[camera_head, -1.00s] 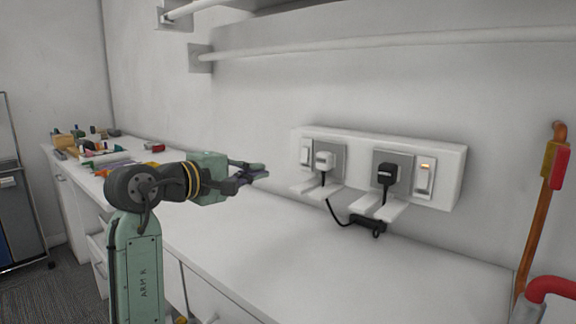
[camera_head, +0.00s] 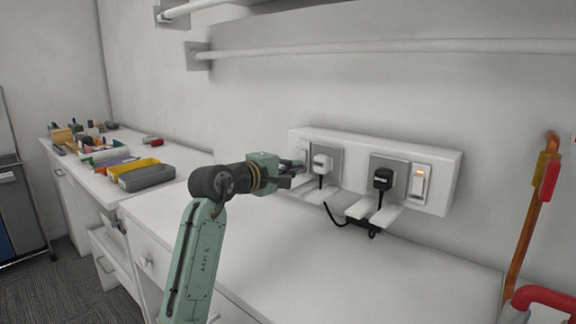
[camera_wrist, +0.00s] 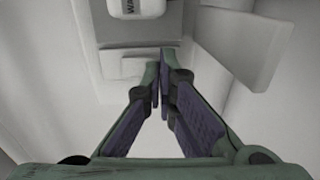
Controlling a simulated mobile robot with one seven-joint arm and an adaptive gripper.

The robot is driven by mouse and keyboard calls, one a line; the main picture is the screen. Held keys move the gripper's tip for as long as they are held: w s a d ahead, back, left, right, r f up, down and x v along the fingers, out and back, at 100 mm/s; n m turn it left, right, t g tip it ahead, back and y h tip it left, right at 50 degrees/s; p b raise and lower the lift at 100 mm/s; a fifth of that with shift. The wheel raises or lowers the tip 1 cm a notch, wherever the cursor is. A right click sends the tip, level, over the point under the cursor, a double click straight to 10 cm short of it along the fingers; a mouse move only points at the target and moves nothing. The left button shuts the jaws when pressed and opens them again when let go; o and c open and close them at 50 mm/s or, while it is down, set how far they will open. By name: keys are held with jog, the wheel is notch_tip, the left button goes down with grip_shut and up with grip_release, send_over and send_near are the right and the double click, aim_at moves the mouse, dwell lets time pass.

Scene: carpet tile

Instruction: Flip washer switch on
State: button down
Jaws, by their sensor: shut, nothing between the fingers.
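A white socket panel (camera_head: 440,160) on the wall carries two plugs and two rocker switches. The left switch (camera_head: 303,151) shows no light and is partly hidden by my gripper. Beside it is a white plug (camera_head: 322,163). In the wrist view a white plug (camera_wrist: 150,8) bears a cut-off label starting "Wa". The right switch (camera_head: 420,184) has a lit orange lamp, beside a black plug (camera_head: 383,178). My gripper (camera_head: 303,169) is shut and empty, its tips close to the panel's left end by the left switch; contact cannot be told. It also fills the wrist view (camera_wrist: 164,62).
The white counter (camera_head: 300,260) in front is clear. Bins (camera_head: 147,177) stand at the left; an orange pipe (camera_head: 528,230) rises at the right.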

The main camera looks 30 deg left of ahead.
jog(key=shift+w+d, duration=0.1)
jog(key=shift+w+t, duration=0.25)
jog(key=shift+t, duration=0.15)
jog(key=shift+s, duration=0.1)
dwell(0.3)
